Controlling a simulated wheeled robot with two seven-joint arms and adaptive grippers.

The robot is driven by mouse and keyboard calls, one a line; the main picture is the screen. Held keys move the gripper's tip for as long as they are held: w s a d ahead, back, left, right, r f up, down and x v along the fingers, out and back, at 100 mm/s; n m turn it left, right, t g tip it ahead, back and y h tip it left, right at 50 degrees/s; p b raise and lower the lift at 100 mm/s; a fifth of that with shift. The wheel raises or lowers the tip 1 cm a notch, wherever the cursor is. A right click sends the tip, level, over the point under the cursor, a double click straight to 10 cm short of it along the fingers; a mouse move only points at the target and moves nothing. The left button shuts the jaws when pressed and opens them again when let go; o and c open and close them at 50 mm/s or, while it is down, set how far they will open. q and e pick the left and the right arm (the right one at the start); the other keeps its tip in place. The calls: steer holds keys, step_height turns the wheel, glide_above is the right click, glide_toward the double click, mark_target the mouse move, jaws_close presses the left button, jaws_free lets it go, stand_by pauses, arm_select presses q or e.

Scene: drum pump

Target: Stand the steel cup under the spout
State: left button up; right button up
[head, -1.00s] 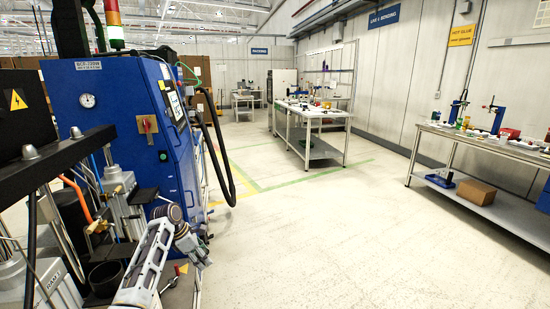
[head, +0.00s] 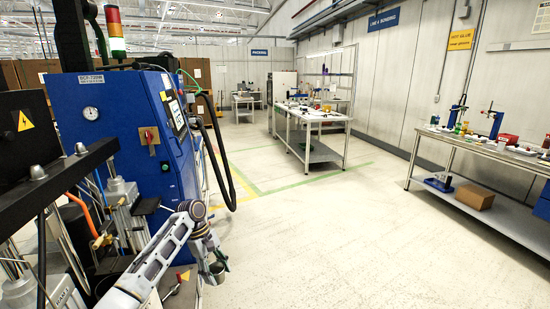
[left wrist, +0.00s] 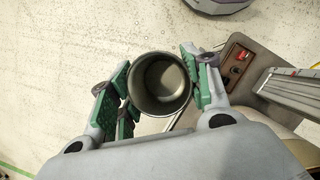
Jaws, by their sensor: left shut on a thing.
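The steel cup (left wrist: 161,84) shows in the left wrist view, and I look straight into its open, empty-looking mouth. My left gripper (left wrist: 158,86) is shut on it, with green finger pads on both sides. In the head view the cup (head: 218,268) hangs in my left gripper (head: 213,258) at the lower left, in front of the blue machine and clear of any surface. The drum pump's steel cylinders (head: 124,205) stand left of my arm. I cannot make out the spout. My right gripper is not in view.
The blue machine cabinet (head: 135,150) stands behind my left arm, with a black hose (head: 222,160) hanging at its right. A dark beam (head: 65,170) juts in at left. A grey-brown surface with a red switch (left wrist: 240,55) lies right of the cup. Open floor (head: 320,245) fills the middle.

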arm_select(q)
steer(key=s+a+r+m+g+y+p, duration=0.2)
steer(key=s+m+p, duration=0.3)
steer(key=s+m, duration=0.6)
steer(key=shift+s+y, duration=0.9)
steer(key=shift+s, duration=0.7)
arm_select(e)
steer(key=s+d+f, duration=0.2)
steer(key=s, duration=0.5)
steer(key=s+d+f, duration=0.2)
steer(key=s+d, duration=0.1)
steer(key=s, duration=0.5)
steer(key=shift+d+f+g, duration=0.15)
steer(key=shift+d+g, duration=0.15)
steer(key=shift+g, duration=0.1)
arm_select(q)
steer(key=shift+a+r, duration=0.1)
steer(key=shift+r, duration=0.05)
